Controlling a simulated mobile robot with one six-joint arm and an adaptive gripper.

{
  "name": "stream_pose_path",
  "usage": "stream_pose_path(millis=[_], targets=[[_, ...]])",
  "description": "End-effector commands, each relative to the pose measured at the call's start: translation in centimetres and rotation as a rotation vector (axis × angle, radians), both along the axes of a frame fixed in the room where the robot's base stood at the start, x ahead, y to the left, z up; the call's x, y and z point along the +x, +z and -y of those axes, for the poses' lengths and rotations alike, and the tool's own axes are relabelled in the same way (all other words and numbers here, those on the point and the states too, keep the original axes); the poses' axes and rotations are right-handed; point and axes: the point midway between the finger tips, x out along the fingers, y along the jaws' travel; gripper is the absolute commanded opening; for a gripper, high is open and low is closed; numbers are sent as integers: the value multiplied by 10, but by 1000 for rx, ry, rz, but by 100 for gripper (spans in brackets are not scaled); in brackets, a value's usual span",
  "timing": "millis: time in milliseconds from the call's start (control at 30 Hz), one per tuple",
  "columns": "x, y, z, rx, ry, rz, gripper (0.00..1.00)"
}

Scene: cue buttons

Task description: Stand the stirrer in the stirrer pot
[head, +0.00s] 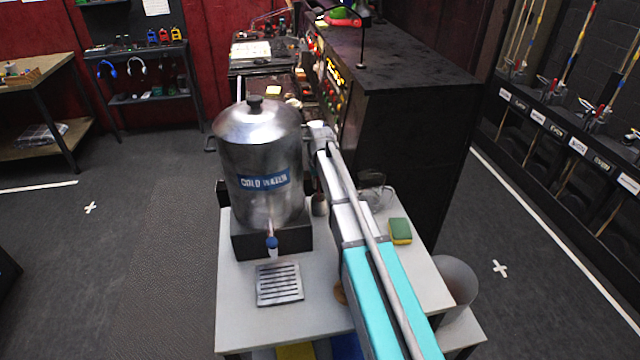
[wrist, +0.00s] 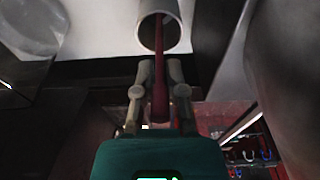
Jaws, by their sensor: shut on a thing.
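The stirrer (wrist: 160,85) is a thin dark red stick. My gripper (wrist: 159,68) is shut on it in the wrist view. The stirrer pot (wrist: 174,30) is a grey metal cylinder, its open mouth facing my gripper. The stirrer's far end overlaps the mouth and appears to reach inside; how deep I cannot tell. In the head view a small grey pot (head: 320,205) stands on the white table, right of the urn and beside my arm. My arm hides most of my gripper and the stirrer there.
A steel cold-water urn (head: 258,160) on a black stand is close left of my arm. A drip tray (head: 279,285) lies in front. A clear mug (head: 376,195) and a green-yellow sponge (head: 400,231) are right of my arm. A dark cabinet (head: 410,130) stands behind.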

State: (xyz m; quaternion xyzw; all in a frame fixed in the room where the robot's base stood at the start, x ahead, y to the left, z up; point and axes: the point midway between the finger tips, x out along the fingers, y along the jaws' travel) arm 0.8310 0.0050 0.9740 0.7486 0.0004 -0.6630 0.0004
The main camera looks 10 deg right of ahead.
Motion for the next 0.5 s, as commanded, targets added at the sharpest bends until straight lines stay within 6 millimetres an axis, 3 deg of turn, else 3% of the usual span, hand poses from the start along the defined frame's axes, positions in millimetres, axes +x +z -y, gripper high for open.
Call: stream_pose_path(millis=[133,167,333,367,500], targets=[[0,0,0,0,0,0,0],[0,0,0,0,0,0,19],[0,0,0,0,0,0,51],[0,0,0,0,0,0,56],[0,0,0,0,0,0,56]])
